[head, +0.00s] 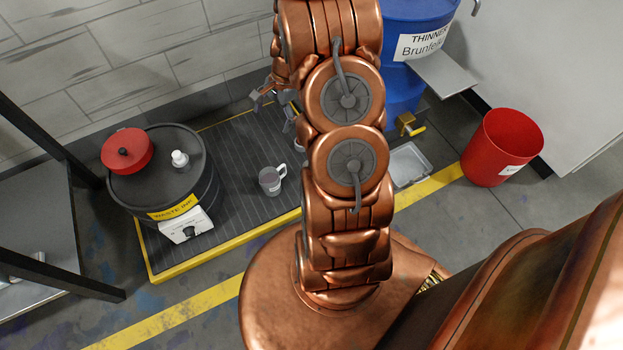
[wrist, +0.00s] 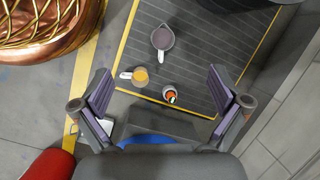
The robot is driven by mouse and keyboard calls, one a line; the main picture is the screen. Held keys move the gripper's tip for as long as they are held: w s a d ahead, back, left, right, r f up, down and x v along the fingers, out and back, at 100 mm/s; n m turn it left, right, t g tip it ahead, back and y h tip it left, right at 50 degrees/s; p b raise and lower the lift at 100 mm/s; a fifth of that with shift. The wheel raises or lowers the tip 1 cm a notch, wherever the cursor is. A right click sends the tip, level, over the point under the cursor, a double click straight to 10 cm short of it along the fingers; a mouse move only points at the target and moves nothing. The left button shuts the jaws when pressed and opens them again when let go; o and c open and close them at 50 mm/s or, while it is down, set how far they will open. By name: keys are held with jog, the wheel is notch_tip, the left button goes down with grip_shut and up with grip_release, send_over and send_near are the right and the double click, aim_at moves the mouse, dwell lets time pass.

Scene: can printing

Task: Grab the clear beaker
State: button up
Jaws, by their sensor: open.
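My gripper (wrist: 159,72) is open and empty, pointing down above the platform. No contact shows. In the head view the gripper (head: 268,98) is partly hidden behind my arm.
A black waste ink drum (head: 165,180), a blue thinner barrel (head: 408,85) and a red bin (head: 502,148) stand around. A brick wall (head: 130,60) runs behind.

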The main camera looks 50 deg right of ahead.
jog(key=s+d+f+m+b, duration=0.1)
jog(key=d+f+m+b, duration=0.2)
jog(key=f, duration=0.8)
jog(key=s+d+f+m+t+b, duration=0.1)
jog(key=d+f+b, duration=0.4)
jog(key=f, duration=0.6)
jog(key=s+d+f+m+t+b, duration=0.1)
jog(key=d+f+m+b, duration=0.3)
jog(key=f, duration=0.8)
jog(key=shift+s+d+m, duration=0.3)
jog(key=shift+s+d, duration=0.15)
jog(key=shift+d, duration=0.4)
jog(key=shift+f+b, duration=0.3)
jog(key=shift+f, duration=0.3)
jog(key=shift+b+x, duration=1.7)
jog(key=shift+x, duration=1.65)
jog(key=shift+d, duration=0.15)
jog(key=c, duration=1.2)
jog(key=shift+c, duration=0.2)
